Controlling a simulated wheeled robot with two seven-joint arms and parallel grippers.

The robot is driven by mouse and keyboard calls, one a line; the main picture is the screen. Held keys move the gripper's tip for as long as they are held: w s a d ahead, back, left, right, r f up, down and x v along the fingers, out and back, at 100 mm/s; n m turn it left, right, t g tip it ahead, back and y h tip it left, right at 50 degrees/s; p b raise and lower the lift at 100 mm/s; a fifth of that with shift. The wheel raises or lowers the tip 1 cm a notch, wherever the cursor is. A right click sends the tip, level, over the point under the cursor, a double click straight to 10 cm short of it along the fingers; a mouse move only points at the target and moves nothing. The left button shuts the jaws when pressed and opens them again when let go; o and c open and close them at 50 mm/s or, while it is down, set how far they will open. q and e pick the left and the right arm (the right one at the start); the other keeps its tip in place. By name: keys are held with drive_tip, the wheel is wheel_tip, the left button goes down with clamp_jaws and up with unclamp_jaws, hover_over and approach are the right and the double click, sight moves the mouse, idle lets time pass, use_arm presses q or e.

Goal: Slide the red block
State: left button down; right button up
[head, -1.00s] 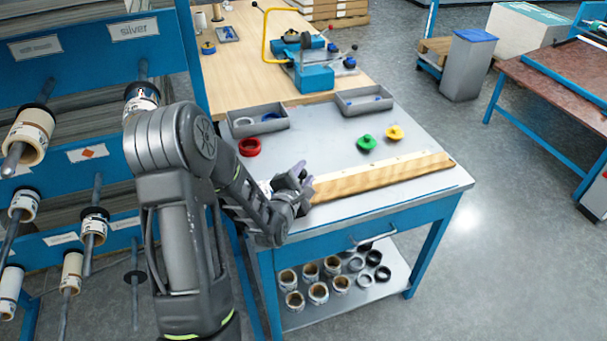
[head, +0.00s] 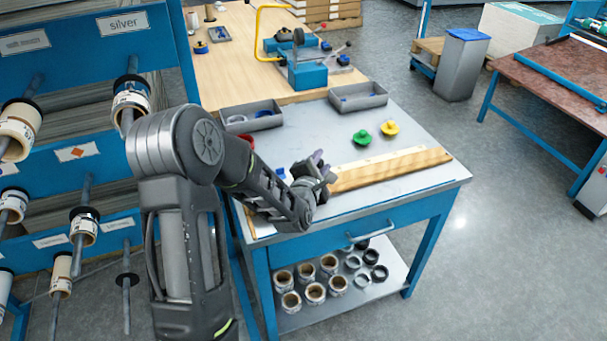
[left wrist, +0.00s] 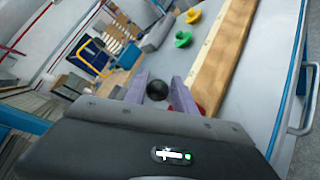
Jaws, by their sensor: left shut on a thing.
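My left gripper (head: 320,163) is low over the metal worktop, at the left end of the long wooden bar (head: 392,169). In the left wrist view its two purple fingers stand either side of a black round knob (left wrist: 157,90). A small part of the red block (left wrist: 201,108) shows beside the right finger, next to the wooden bar (left wrist: 222,55). Most of it is hidden by the finger and gripper body, and in the head view the gripper covers it. The gripper is shut on its knob. My right gripper is not in view.
A green piece (head: 361,138) and a yellow piece (head: 390,128) stand behind the bar. A red round piece (head: 247,140) is partly hidden by my left arm. Two grey trays (head: 358,98) (head: 250,117) stand at the worktop's back edge. The roll rack (head: 110,80) is at left.

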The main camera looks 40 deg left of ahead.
use_arm(q)
drive_tip(key=w+d+b, duration=0.2)
drive_tip(key=w+d, duration=0.1)
drive_tip(key=w, duration=0.1)
drive_tip(key=w+d+b, duration=0.2)
drive_tip(key=w+d, duration=0.1)
drive_tip(key=w, duration=0.2)
drive_tip(key=w+d+f+b, duration=0.1)
drive_tip(key=w+d+b, duration=0.1)
drive_tip(key=w+d, duration=0.1)
drive_tip(key=shift+w+d, duration=0.2)
drive_tip(key=shift+w, duration=0.25)
drive_tip(key=shift+w+d, duration=0.2)
drive_tip(key=shift+w, duration=0.25)
drive_tip(key=shift+w+d, duration=0.2)
drive_tip(key=shift+w, duration=0.1)
drive_tip(key=c, duration=1.3)
unclamp_jaws()
drive_tip(key=shift+o, duration=1.4)
drive_tip(key=shift+w+r, duration=0.1)
drive_tip(key=shift+r, duration=0.15)
